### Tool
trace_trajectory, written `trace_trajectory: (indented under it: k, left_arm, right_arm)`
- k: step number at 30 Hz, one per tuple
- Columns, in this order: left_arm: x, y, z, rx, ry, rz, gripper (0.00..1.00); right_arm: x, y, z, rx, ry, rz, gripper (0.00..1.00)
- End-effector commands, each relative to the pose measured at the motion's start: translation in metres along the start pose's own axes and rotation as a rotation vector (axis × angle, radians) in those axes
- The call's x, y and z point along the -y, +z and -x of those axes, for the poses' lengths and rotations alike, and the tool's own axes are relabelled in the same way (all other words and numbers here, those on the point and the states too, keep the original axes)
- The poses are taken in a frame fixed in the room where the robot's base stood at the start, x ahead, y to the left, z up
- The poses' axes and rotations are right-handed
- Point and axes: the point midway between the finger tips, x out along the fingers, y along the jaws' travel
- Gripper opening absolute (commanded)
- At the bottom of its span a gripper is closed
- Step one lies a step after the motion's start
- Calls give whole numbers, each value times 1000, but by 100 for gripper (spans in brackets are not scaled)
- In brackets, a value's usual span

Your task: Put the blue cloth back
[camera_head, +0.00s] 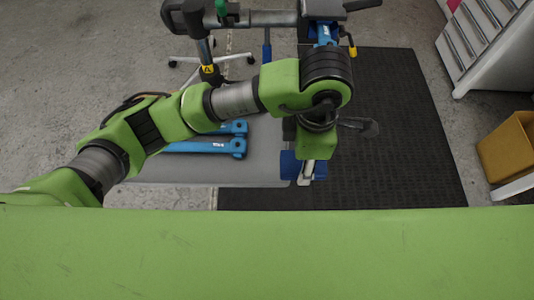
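My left arm comes in from the left and reaches to the middle of the view. Its end points down over the right end of a grey bench (215,172). The wrist hides my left gripper's fingers, so I cannot tell whether they are open or shut. Blue parts (290,165) show beside and below the wrist at the bench's end; I cannot tell whether they are cloth or part of a fixture. I cannot make out a blue cloth for certain. My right gripper is not in view.
Blue tools (205,147) lie on the bench behind my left arm. A bike-stand-like frame (262,18) stands at the back. A black mat (405,130) covers the floor to the right. A white drawer cabinet (480,50) and a yellow-brown box (508,148) stand at the right.

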Motion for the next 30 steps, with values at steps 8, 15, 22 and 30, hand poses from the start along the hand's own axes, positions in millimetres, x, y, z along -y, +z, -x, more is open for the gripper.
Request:
trace_trajectory:
  k: [8,15,22,30]
  left_arm:
    - [-46,-51,-33,-4,-5,5,21]
    - [-67,-70,-68,-2,-2,0,21]
    - [-77,-80,-85,-2,-3,0,21]
    - [-77,-79,-113,-1,0,-3,21]
  right_arm:
    - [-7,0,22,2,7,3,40]
    - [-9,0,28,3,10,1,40]
    - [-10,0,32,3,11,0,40]
    - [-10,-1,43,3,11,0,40]
